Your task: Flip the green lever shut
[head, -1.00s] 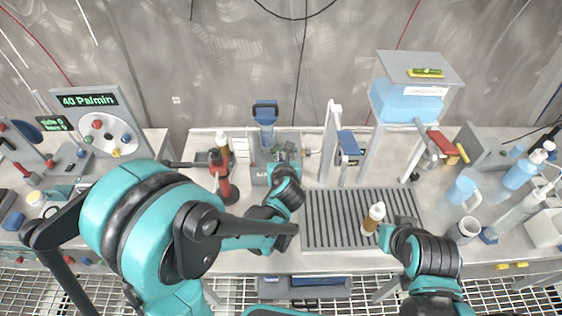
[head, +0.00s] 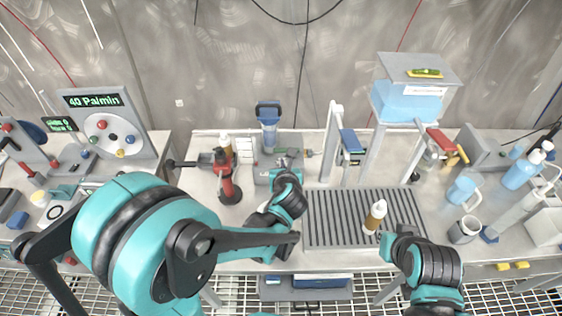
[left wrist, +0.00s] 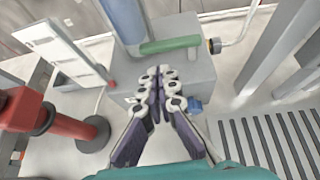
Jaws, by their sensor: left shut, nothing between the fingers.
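The green lever (left wrist: 170,45) lies across the top of a grey box (left wrist: 190,72) in the left wrist view, beside a blue cylinder. My left gripper (left wrist: 160,72) is shut and empty, its fingertips over the box just on the near side of the lever. I cannot tell whether they touch it.
A red stand (head: 227,180) is left of the box. A blue-handled upright (head: 350,145) stands to the right. A brown bottle (head: 375,217) stands on the slotted mat (head: 340,215). A shelf with a blue container (head: 408,102) is behind it.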

